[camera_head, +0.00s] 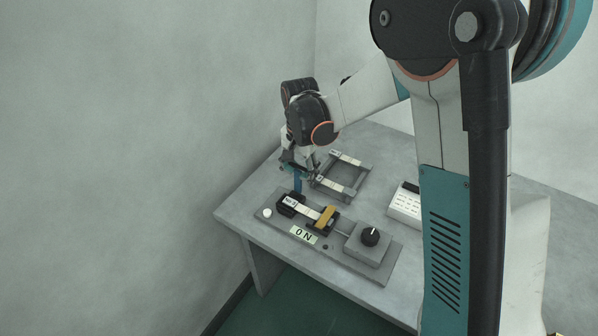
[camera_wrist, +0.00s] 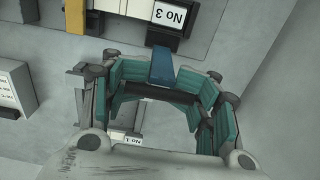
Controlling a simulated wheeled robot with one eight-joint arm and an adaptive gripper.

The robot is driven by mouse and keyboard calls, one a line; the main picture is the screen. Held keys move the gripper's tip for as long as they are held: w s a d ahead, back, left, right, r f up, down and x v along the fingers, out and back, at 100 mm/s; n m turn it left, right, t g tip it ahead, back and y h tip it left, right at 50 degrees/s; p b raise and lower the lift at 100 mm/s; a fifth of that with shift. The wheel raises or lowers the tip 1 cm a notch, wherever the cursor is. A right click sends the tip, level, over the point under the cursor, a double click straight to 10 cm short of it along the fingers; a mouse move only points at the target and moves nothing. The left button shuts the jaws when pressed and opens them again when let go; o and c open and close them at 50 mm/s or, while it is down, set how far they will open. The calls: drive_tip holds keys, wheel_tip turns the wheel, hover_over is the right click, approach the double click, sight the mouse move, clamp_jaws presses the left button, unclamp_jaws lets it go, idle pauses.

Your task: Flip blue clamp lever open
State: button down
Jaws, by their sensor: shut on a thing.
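The blue clamp lever (camera_head: 297,182) stands roughly upright at the left end of the grey fixture plate (camera_head: 385,268), beside the dark clamp block (camera_head: 289,207) with a white label. My gripper (camera_head: 298,167) is at the lever's upper end. In the wrist view the lever (camera_wrist: 161,68) lies between the teal finger pads of my gripper (camera_wrist: 163,90), which is shut on it. The "No 3" label (camera_wrist: 174,15) shows just beyond the lever.
The plate also carries a yellow block (camera_head: 327,216), an "ON" sign (camera_head: 303,235), a white button (camera_head: 267,212) and a black dial (camera_head: 370,236). A grey frame (camera_head: 327,187) stands behind. A white box (camera_head: 405,207) sits to the right. The table's left front is bare.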

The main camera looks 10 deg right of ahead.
idle(0.9)
drive_tip(key=c, duration=0.5)
unclamp_jaws()
wheel_tip(320, 180, up, 12)
drive_tip(key=shift+r, duration=0.1)
drive_tip(key=shift+c, duration=0.4)
